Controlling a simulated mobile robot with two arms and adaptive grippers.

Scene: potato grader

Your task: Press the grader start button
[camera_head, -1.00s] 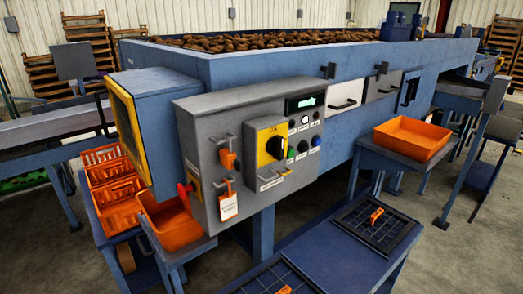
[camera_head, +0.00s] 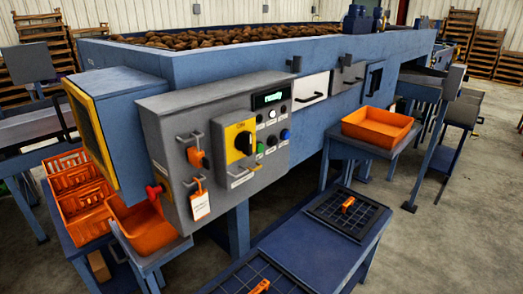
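The grader's grey control box (camera_head: 215,150) is mounted on the side of the blue grader (camera_head: 220,68). Its right part carries a small display (camera_head: 268,98), a white round button or lamp (camera_head: 272,113), a green button (camera_head: 261,147) and a blue button (camera_head: 285,134). The labels are too small to read, so I cannot tell which is marked start. A black rotary switch (camera_head: 244,143) sits on a yellow plate to the left of the buttons. Neither of my grippers is in view, and nothing touches the box.
An orange tag (camera_head: 200,203) hangs on the box, with a red knob (camera_head: 153,191) at its left side. A blue table (camera_head: 305,240) with grid mats stands in front. Orange crates (camera_head: 78,215) stand left, an orange tray (camera_head: 378,128) right. Floor at far right is clear.

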